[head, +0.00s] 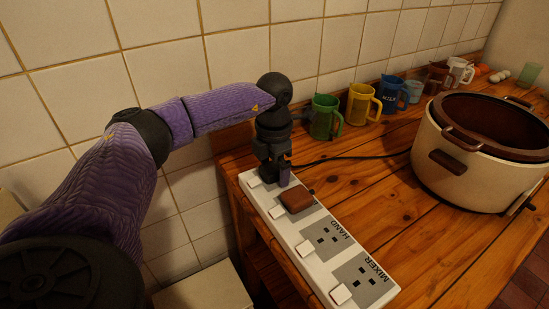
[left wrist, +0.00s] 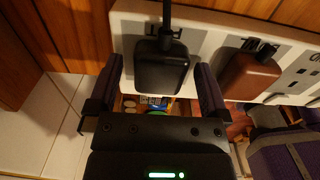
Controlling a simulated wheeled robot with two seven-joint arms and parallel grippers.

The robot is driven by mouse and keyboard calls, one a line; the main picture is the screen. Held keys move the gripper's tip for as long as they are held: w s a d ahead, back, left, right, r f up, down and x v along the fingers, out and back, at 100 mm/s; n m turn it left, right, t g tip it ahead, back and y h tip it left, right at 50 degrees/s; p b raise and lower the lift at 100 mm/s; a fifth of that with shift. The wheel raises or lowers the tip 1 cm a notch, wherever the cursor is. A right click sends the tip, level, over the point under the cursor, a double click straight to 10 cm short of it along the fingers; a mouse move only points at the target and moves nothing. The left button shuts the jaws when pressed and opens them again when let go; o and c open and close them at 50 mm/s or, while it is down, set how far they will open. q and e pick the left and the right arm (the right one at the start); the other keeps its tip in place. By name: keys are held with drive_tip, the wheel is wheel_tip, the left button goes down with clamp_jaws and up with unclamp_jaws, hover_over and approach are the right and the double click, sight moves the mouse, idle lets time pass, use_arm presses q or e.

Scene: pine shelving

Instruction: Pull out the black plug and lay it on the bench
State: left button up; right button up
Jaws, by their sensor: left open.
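The black plug (left wrist: 162,66) sits in the white power strip (left wrist: 212,38), its black cable running up from it in the left wrist view. In the head view my left gripper (head: 276,168) hides the plug, at the far end of the strip (head: 318,248). My left gripper (left wrist: 162,92) is open, one finger on each side of the black plug, with a small gap showing on both sides. The wooden bench (head: 385,195) lies under the strip. My right gripper is in neither view.
A brown plug (head: 297,200) sits in the strip beside the black one. Two sockets nearer the front are empty. A cream cooker (head: 470,165) stands right. Green (head: 325,117), yellow (head: 361,104) and other mugs line the tiled wall. The bench between strip and cooker is clear except for a cable.

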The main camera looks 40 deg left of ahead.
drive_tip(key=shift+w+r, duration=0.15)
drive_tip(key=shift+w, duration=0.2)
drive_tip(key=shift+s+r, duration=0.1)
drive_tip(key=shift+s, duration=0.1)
use_arm(q)
drive_tip(key=shift+p, duration=0.35)
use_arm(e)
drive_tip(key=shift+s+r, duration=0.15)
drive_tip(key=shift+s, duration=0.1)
use_arm(q)
drive_tip(key=c, duration=0.7)
clamp_jaws()
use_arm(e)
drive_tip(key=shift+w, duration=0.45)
use_arm(q)
drive_tip(key=shift+r, duration=0.2)
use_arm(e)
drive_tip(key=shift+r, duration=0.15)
